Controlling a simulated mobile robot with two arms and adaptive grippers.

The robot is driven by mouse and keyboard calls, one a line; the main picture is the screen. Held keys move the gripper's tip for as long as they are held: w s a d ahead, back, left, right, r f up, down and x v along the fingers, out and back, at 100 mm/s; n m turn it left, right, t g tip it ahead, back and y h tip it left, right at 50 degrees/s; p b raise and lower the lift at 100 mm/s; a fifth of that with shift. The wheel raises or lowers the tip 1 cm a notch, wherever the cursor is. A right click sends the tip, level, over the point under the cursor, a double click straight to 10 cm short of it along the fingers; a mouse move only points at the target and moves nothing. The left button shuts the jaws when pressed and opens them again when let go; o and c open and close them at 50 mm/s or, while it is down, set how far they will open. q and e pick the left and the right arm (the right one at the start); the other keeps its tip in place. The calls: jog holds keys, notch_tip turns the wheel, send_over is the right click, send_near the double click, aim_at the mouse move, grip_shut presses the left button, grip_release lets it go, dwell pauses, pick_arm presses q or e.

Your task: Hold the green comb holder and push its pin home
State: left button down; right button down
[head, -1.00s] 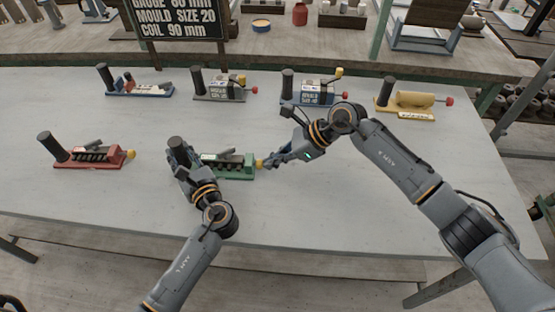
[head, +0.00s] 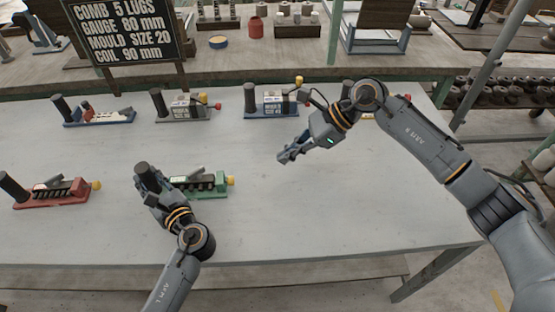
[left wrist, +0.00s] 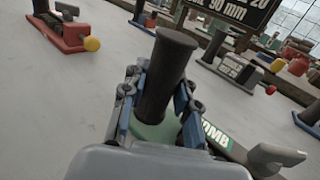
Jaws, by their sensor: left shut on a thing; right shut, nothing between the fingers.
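The green comb holder (head: 215,190) lies on the table with a dark upright handle at its left end and a yellow knob (head: 230,181), the pin's end, at its right end. My left gripper (head: 147,188) is shut around the handle; in the left wrist view the fingers clasp the dark handle (left wrist: 166,75) above the green base (left wrist: 158,130). The yellow knob sits close against the green end block. My right gripper (head: 284,157) is shut and empty, above the table to the upper right of the holder, apart from it.
A red holder (head: 50,197) stands to the left. Blue (head: 100,117), grey (head: 185,107) and another blue holder (head: 270,102) stand in the back row, and a yellow one is mostly hidden behind my right arm. A sign (head: 123,35) stands behind. The table's right front is clear.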

dwell(0.3)
pick_arm(q)
jog(key=c, duration=0.9)
grip_release()
jog(key=shift+c, duration=0.2)
